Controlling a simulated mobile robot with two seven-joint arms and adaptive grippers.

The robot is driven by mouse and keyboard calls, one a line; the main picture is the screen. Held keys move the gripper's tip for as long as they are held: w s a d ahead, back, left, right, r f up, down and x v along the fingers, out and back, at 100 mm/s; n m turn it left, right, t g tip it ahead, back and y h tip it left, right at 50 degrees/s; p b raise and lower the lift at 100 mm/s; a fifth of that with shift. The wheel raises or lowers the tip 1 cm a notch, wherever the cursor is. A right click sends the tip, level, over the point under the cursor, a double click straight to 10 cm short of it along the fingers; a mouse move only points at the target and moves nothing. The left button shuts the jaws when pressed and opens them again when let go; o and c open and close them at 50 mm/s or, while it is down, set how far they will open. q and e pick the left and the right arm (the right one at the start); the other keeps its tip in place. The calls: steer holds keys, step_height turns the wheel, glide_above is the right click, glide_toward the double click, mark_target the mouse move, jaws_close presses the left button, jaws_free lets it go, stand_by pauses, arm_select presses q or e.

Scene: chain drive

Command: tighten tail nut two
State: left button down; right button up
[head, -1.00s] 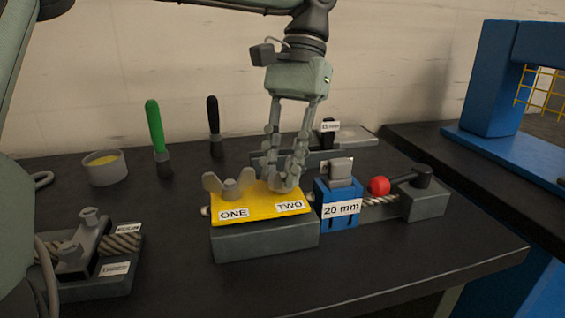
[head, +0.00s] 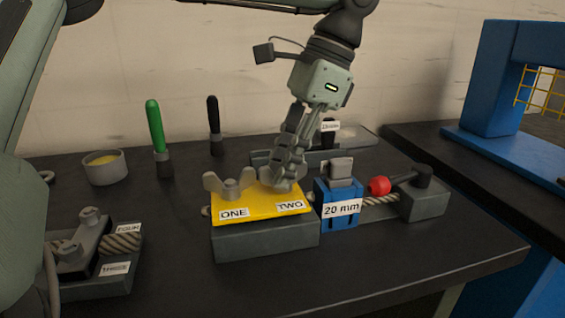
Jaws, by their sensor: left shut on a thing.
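A yellow plate (head: 262,206) lies on a grey block and carries the labels ONE and TWO. A grey wing nut (head: 229,186) stands on the plate behind the label ONE. My left gripper (head: 281,182) points down at the plate behind the label TWO. Its fingers are shut on tail nut two, which they mostly hide. The gripper is turned so that one finger largely covers the other. My right gripper is not in view.
A blue block labelled 20 mm (head: 338,207) stands just right of the plate, with a red ball (head: 379,186) beside it. A green-handled tool (head: 155,128), a black-handled tool (head: 214,122) and a round tin (head: 105,168) stand behind. A labelled clamp (head: 88,252) is at front left.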

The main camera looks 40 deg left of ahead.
arm_select(q)
steer(key=shift+r+m, duration=0.15)
steer(key=shift+m, duration=0.15)
stand_by(0.4)
steer(key=c, duration=1.6)
jaws_free()
steer(key=shift+c, duration=0.2)
